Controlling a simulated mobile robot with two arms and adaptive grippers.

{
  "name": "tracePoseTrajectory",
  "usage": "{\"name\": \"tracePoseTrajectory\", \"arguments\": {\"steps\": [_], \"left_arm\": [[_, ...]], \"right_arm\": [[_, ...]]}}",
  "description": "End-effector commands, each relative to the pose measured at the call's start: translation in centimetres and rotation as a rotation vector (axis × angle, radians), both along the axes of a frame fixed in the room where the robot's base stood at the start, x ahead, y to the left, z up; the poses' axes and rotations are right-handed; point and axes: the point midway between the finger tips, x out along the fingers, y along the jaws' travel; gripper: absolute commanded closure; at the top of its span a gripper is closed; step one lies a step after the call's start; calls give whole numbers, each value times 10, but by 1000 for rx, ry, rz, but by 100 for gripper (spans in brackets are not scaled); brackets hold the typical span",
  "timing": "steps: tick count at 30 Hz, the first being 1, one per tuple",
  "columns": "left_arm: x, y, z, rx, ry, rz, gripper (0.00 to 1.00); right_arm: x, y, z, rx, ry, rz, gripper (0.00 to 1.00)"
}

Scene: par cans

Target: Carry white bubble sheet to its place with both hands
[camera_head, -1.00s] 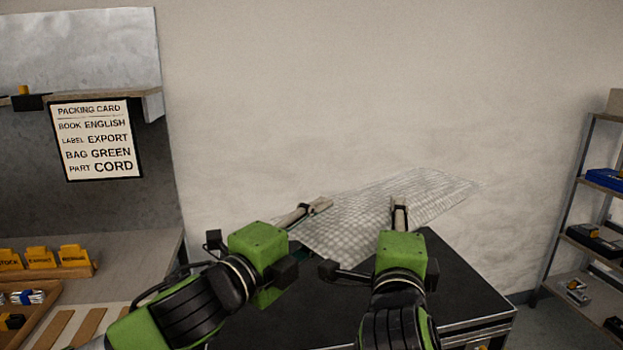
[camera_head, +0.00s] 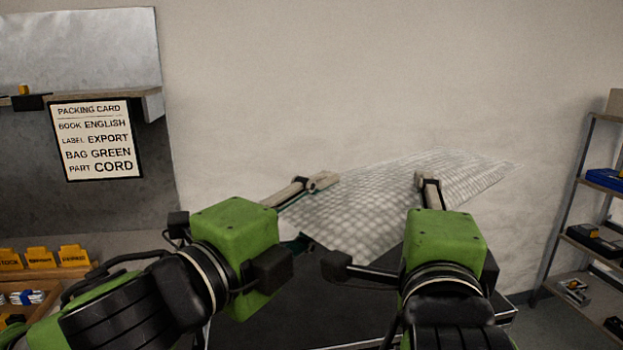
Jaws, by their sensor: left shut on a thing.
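The white bubble sheet (camera_head: 375,208) is a pale, quilted sheet held above a dark-topped table (camera_head: 290,318). It slants up toward the far right. My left gripper (camera_head: 325,181) is shut on the sheet's left edge. My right gripper (camera_head: 428,182) is at the sheet's near right edge. Its fingertips overlap the sheet, and I cannot tell from this view how firmly they close on it. The green gripper bodies hide parts of the table and the sheet's near edge.
A packing card (camera_head: 97,139) hangs at the left above a bench with yellow tabs (camera_head: 40,257) and a wooden tray (camera_head: 30,287). A metal shelf rack (camera_head: 566,200) with a blue box (camera_head: 607,180) stands at the right. A bare wall is behind the sheet.

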Motion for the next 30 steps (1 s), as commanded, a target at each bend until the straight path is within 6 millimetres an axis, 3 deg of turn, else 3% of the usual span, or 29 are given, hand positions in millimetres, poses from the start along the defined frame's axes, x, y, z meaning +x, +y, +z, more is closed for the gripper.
{"name": "tracePoseTrajectory", "arguments": {"steps": [14, 30], "left_arm": [[1, 1, -5, 0, 2, 5, 84], [26, 1, -67, 2, 4, 4, 84]], "right_arm": [[0, -2, -5, -1, 2, -6, 84], [25, -2, -68, -4, 6, -6, 84]]}}
